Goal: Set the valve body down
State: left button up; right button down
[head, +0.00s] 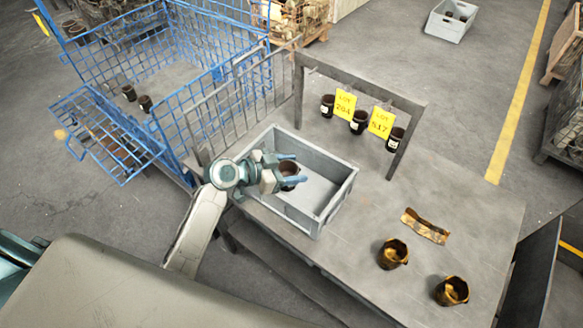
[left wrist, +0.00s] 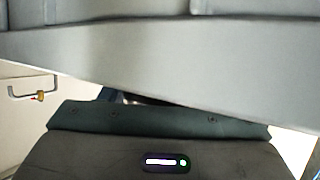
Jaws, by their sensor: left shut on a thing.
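My left gripper (head: 292,169) reaches over the grey crate (head: 335,203) on the table, near its left side. Its two blue-tipped fingers are shut on a dark brown, cup-shaped valve body (head: 288,169). The valve body appears upright inside the crate's outline; whether it touches the crate floor cannot be told. In the left wrist view, a grey wall (left wrist: 200,60), seemingly the crate's, fills the upper part, and the fingers and valve body are hidden. My right gripper is not in view.
A rack (head: 385,92) behind the crate holds several dark valve bodies and yellow lot tags (head: 344,103). Two yellow-brown parts (head: 392,254) and a crumpled brown piece (head: 426,226) lie at the table's right. A blue wire cage (head: 215,95) stands left. Mid-table is clear.

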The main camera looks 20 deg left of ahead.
pick_arm(q)
jog(key=shift+f+b, duration=0.35)
jog(key=o, duration=1.3)
jog(key=shift+c, duration=0.2)
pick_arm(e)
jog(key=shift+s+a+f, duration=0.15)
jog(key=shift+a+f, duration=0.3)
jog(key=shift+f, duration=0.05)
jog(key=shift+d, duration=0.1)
